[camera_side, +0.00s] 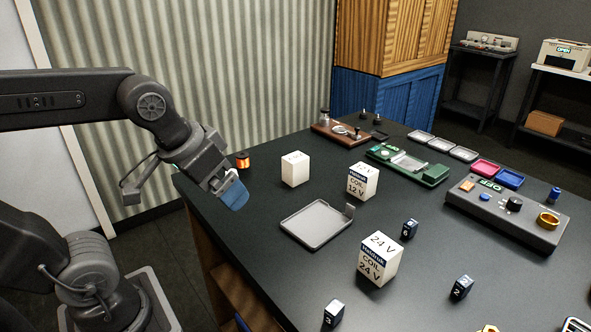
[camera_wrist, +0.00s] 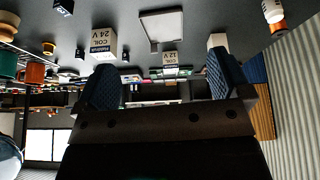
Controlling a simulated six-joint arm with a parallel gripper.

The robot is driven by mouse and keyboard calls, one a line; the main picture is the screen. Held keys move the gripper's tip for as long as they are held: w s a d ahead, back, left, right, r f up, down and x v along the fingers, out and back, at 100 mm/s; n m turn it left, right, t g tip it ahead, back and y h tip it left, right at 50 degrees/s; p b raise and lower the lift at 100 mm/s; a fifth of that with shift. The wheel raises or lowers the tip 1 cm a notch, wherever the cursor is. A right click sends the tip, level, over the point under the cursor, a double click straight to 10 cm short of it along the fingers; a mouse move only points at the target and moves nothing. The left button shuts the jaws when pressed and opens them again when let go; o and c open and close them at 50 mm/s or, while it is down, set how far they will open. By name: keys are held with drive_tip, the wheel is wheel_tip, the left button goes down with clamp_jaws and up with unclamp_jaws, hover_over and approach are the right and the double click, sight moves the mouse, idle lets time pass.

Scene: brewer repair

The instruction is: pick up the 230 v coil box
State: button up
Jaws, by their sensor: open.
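My gripper (camera_side: 232,192) is at the left edge of the dark table, tilted down, with blue finger pads; in the wrist view its two fingers (camera_wrist: 164,82) stand wide apart with nothing between them. A white box (camera_side: 294,168) stands on the table right of my gripper, apart from it. Its top print is too small to read and no label shows on its visible sides. A box marked COIL 12 V (camera_side: 362,181) stands further right, and one marked COIL 24 V (camera_side: 379,260) nearer the front. No readable 230 V label shows. The wrist view is upside down.
A grey shallow tray (camera_side: 317,224) lies between the boxes. Small dark numbered blocks (camera_side: 410,229) are scattered at the right and front. A green device (camera_side: 407,165) and a grey control panel (camera_side: 507,212) stand behind. An orange item (camera_side: 242,160) is near my gripper.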

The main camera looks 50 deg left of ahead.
drive_tip(key=w+a+r+n+g, duration=0.1)
drive_tip(key=w+a+r+n, duration=0.1)
drive_tip(key=w, duration=0.3)
drive_tip(key=w+a+r+n, duration=0.1)
drive_tip(key=w+r+n, duration=0.15)
drive_tip(key=w, duration=0.25)
drive_tip(key=n+g, duration=0.4)
drive_tip(key=n, duration=0.9)
hover_over(295, 157)
wheel_tip(295, 157, down, 8)
wheel_tip(295, 157, down, 13)
drive_tip(key=shift+f, duration=0.2)
drive_tip(key=shift+r, duration=0.1)
drive_tip(key=c, duration=1.2)
